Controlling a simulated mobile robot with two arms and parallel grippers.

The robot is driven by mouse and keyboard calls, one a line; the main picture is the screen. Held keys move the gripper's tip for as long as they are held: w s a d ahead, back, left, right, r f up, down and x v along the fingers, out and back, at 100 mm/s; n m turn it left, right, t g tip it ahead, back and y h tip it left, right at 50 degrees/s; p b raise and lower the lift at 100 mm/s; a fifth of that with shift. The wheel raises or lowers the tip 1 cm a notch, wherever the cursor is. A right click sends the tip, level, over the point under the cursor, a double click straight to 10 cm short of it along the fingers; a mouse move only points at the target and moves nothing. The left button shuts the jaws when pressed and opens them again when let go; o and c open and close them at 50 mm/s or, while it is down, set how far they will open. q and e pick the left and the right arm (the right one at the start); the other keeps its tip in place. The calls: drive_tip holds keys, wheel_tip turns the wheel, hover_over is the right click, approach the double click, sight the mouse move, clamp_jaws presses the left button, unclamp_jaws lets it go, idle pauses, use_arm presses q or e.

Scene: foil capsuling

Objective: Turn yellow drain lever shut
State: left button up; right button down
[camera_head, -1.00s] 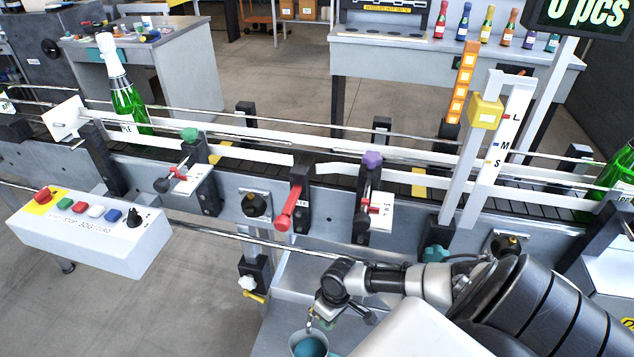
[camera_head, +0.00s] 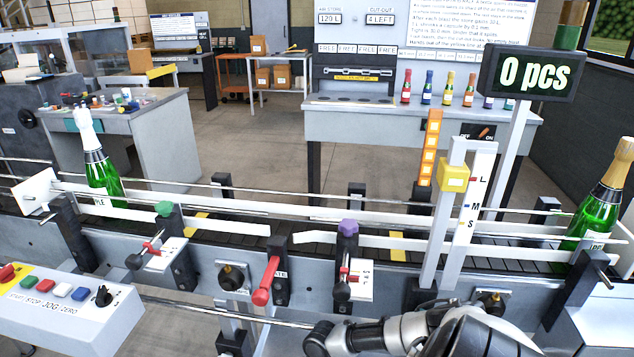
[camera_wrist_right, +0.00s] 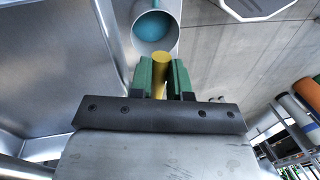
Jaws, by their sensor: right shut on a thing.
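The yellow drain lever (camera_wrist_right: 160,66) shows in the right wrist view as a short yellow bar. My right gripper (camera_wrist_right: 164,78) is shut on it, with a green finger pad on each side. The lever's far end sticks out past the pads towards a round cup, and the rest of it is hidden between the fingers. In the head view only part of my right arm shows at the bottom edge; the gripper and lever are out of that picture. My left gripper is in neither view.
The round cup (camera_wrist_right: 155,30) with teal inside lies just beyond the fingers. In the head view, the conveyor (camera_head: 330,243) carries green bottles (camera_head: 103,178) at both ends. A red lever (camera_head: 266,281) and a button box (camera_head: 70,312) stand at the front.

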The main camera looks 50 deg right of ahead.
drive_tip(key=c, duration=1.1)
unclamp_jaws()
drive_tip(key=shift+a, duration=0.1)
